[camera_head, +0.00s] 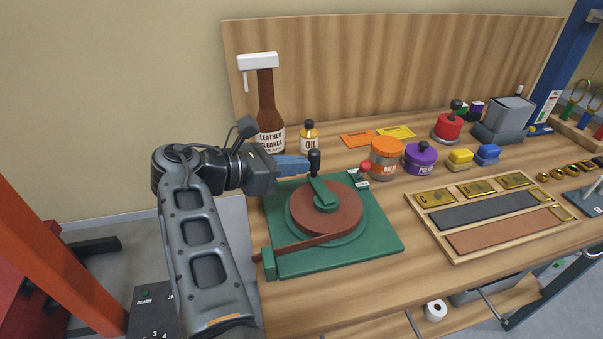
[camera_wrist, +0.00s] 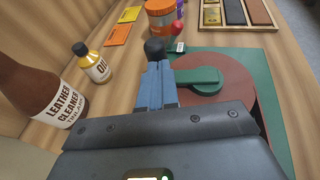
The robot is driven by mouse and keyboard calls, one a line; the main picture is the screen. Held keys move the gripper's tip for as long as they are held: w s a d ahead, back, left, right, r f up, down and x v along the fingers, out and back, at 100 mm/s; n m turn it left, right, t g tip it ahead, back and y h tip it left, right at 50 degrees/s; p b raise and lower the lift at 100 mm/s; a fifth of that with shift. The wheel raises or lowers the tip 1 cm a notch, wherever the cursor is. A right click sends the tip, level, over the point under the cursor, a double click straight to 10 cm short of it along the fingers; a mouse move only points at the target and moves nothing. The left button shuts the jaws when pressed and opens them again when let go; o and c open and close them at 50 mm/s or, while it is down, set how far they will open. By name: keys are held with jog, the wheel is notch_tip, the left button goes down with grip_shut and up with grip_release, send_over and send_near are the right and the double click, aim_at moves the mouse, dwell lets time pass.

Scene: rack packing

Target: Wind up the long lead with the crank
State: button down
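The green winder (camera_head: 375,240) lies flat on the bench, with a round brown coil of lead (camera_head: 345,205) on its reel. The lead's tail (camera_head: 300,243) runs from the coil's front to a green guide at the lower left and past its edge. The green crank arm (camera_head: 321,190) lies over the coil, pointing to the back. Its upright black knob (camera_head: 314,160) stands at the outer end. My gripper (camera_head: 303,165) reaches in from the left, its blue fingers close together around the knob's stem. In the wrist view the fingers (camera_wrist: 156,80) partly hide the stem below the rounded knob top.
A leather cleaner bottle (camera_head: 269,110) and an oil bottle (camera_head: 309,138) stand behind my gripper. A wooden tray (camera_head: 450,255) with strips lies farther right.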

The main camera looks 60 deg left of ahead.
jog(key=shift+w, duration=0.25)
jog(key=shift+w+a, duration=0.25)
dwell(0.4)
